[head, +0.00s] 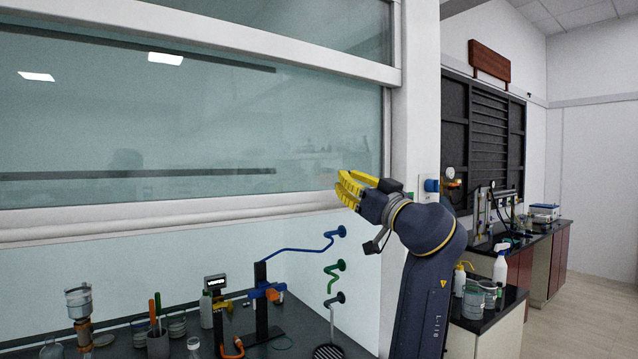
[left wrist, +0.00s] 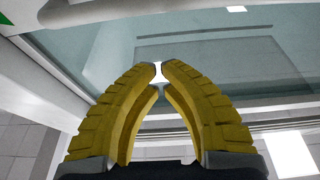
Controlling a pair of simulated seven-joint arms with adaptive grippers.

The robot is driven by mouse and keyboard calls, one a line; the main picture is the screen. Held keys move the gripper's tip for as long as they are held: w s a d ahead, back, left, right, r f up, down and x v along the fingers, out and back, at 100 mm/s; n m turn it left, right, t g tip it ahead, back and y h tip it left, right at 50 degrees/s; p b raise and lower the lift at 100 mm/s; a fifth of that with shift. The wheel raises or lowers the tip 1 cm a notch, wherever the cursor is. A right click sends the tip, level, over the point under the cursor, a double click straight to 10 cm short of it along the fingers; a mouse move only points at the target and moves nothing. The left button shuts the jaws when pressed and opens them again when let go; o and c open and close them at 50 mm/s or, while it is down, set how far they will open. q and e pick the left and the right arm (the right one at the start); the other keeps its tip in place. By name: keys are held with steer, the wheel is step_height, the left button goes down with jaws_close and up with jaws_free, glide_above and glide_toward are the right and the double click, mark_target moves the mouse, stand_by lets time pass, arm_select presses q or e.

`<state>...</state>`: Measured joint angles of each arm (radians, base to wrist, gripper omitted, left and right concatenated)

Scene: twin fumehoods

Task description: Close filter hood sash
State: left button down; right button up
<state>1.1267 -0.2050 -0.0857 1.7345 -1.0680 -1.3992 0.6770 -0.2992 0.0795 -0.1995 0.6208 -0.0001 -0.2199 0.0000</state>
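The filter hood sash (head: 200,120) is a large glass pane in a white frame. Its white bottom rail (head: 170,218) hangs raised, with the hood opening below it. My left gripper (head: 345,186) is in front of the sash's lower right part, just above the bottom rail, near the right post. Whether it touches the sash cannot be told. In the left wrist view the yellow fingers (left wrist: 160,70) meet almost tip to tip with nothing held between them, and glass pane (left wrist: 200,55) lies beyond. My right gripper is not in view.
Inside the hood, a dark bench (head: 310,325) holds glassware, a stand and small tools. A side bench with a spray bottle (head: 500,264) stands to the right. Floor (head: 590,310) is clear at far right.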

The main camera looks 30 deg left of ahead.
mark_target(317, 178)
arm_select(q)
steer(key=x, duration=0.9)
steer(key=shift+s+a+r, duration=0.2)
steer(key=shift+a+r, duration=0.1)
steer(key=shift+a, duration=0.05)
step_height(317, 178, down, 3)
steer(key=shift+w+a+r, duration=0.15)
steer(key=shift+a+r, duration=0.05)
steer(key=shift+f, duration=0.65)
